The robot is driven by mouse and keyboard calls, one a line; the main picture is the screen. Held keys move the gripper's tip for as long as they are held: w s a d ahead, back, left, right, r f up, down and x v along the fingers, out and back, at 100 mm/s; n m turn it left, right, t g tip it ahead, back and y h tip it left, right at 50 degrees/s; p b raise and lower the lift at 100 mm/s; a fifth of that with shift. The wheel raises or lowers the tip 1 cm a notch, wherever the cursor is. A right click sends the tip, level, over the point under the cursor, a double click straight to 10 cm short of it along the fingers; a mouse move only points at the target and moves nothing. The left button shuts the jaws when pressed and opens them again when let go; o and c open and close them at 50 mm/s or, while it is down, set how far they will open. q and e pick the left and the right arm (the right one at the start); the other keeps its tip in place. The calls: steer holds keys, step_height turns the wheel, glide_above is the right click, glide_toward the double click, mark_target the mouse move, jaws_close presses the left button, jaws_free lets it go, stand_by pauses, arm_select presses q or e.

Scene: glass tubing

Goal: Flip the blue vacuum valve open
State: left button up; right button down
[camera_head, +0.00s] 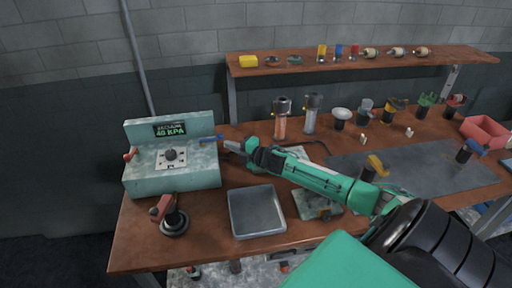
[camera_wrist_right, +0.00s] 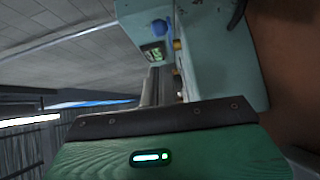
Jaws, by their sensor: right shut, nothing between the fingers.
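The teal vacuum box (camera_head: 170,188) stands at the left end of the bench, with a display reading 40 KPA (camera_head: 170,129) on its upright back. The blue valve lever (camera_head: 211,139) is at the box's right side and looks roughly level. In the right wrist view a blue part (camera_wrist_right: 159,27) shows beyond the fingers, beside the box (camera_wrist_right: 215,60). My right gripper (camera_head: 228,146) is shut and empty, its tips just right of the blue lever. I cannot tell whether they touch it. My left gripper is not in view.
A red-handled valve (camera_head: 131,154) is on the box's left, and a black knob (camera_head: 170,154) on its face. A red-topped tool (camera_head: 172,215) and a grey tray (camera_head: 256,212) stand in front. Glass cylinders (camera_head: 282,119) stand behind my right arm.

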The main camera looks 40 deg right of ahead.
arm_select(q)
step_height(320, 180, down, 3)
steer(key=b, duration=0.2)
steer(key=shift+b, duration=0.35)
arm_select(e)
steer(key=d+v, duration=0.1)
steer(key=v, duration=0.8)
steer(key=shift+d, duration=0.25)
steer(key=shift+w+f, duration=0.1)
steer(key=shift+f, duration=0.05)
